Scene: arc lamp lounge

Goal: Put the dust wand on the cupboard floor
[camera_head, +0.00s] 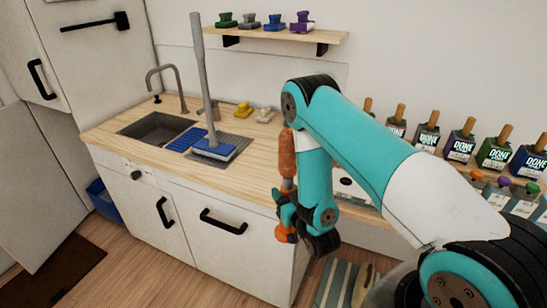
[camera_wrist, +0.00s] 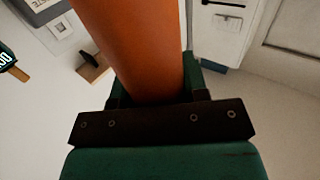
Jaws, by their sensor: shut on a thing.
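My gripper (camera_head: 286,212) is shut on the dust wand, which has a brown, rough head (camera_head: 287,155) pointing up and an orange handle. The wand is roughly upright in front of the counter's right end. In the wrist view the orange handle (camera_wrist: 137,45) passes between the jaws, and the head is out of sight. White cupboard fronts with black handles (camera_head: 222,221) under the counter look closed. A tall white cupboard (camera_head: 95,60) stands at the left, with a white panel (camera_head: 35,190) below it. I cannot see a cupboard floor for certain.
The wooden counter (camera_head: 240,180) holds a sink (camera_head: 158,127), a blue-headed brush with a tall grey handle (camera_head: 198,70) and small yellow items. Several bottles (camera_head: 462,140) line the right wall. A blue bin (camera_head: 103,197) and dark mat (camera_head: 55,270) are on the left floor. A striped mat (camera_head: 335,285) lies below.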

